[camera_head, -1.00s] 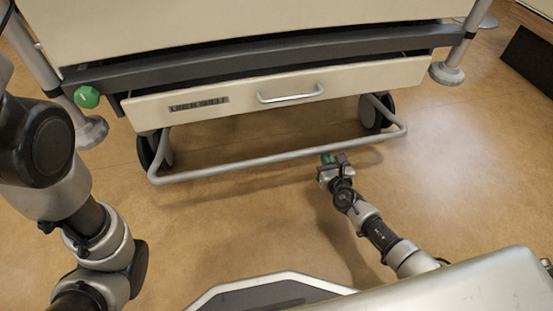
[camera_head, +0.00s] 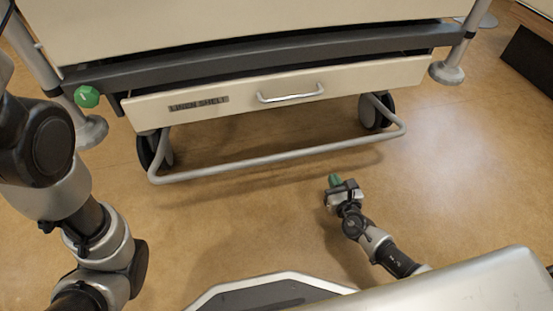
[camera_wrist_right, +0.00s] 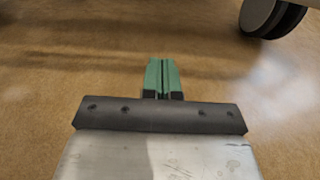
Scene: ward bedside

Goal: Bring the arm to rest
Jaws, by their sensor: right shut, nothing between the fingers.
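My right gripper (camera_head: 334,181) is low over the brown floor, in front of the bed's lower frame in the head view. Its green fingers are together and empty. In the right wrist view the green fingertips (camera_wrist_right: 162,74) meet with only a thin line between them, with bare floor beyond. My right arm (camera_head: 370,237) comes up from the lower right, partly hidden behind a pale metal surface of my own body. My left arm (camera_head: 95,235) fills the left edge of the head view; its gripper is outside the picture.
The linen shelf drawer (camera_head: 215,100) with a metal handle (camera_head: 290,95) is at the bed's end. Below it are a grey tube bar (camera_head: 270,163) and black wheels (camera_head: 374,112). A green knob (camera_head: 87,97) is at left. Open floor (camera_head: 460,180) lies to the right.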

